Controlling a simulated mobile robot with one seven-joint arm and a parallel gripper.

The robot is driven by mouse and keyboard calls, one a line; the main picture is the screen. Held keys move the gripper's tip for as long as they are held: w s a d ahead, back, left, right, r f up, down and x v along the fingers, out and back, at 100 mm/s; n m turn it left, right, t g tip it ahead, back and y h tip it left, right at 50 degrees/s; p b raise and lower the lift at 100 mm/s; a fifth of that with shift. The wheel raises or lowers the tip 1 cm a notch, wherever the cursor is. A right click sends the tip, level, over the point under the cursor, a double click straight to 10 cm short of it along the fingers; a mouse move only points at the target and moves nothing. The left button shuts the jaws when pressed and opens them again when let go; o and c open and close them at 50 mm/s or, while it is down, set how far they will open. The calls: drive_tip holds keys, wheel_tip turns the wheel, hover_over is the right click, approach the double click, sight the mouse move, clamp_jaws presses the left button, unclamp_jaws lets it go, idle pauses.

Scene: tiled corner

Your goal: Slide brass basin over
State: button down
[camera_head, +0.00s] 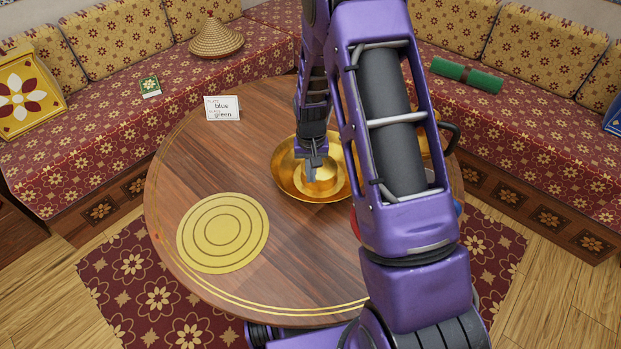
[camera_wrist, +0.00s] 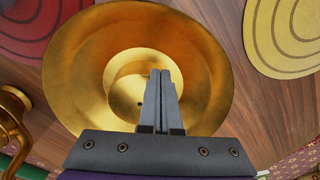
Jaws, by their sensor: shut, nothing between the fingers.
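The brass basin (camera_head: 287,178) stands on the round wooden table, right of its middle, partly hidden by my arm in the head view. It is a wide, shallow dish with a raised round centre, and it fills much of the wrist view (camera_wrist: 85,62). My gripper (camera_head: 312,170) is shut and empty. Its fingertips (camera_wrist: 161,72) appear over the raised centre of the basin; I cannot tell whether they touch it. A round yellow mat with dark rings (camera_head: 223,233) lies on the table left of the basin, and it shows at the upper right of the wrist view (camera_wrist: 285,35).
A white card reading "blue" and "green" (camera_head: 222,108) stands near the table's far left edge. A red ringed mat (camera_wrist: 38,25) and a brass vessel (camera_wrist: 12,115) show in the wrist view. Bare wood (camera_head: 205,165) lies between the card and the yellow mat. Patterned benches surround the table.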

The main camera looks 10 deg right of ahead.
wheel_tip(320, 180, up, 5)
drive_tip(key=p, duration=0.2)
drive_tip(key=n+b, duration=0.2)
drive_tip(key=n, duration=1.4)
approach(333, 169)
drive_tip(key=d, duration=0.3)
drive_tip(key=f, duration=0.7)
drive_tip(key=f+b, duration=0.1)
drive_tip(key=f, duration=0.2)
drive_tip(key=shift+s+a+f, duration=0.15)
drive_tip(key=shift+s+a, duration=0.05)
drive_tip(key=shift+s, duration=0.2)
drive_tip(key=shift+w+a, duration=0.25)
drive_tip(key=shift+a, duration=0.35)
drive_tip(key=shift+w+a, duration=0.2)
drive_tip(key=shift+a, duration=0.4)
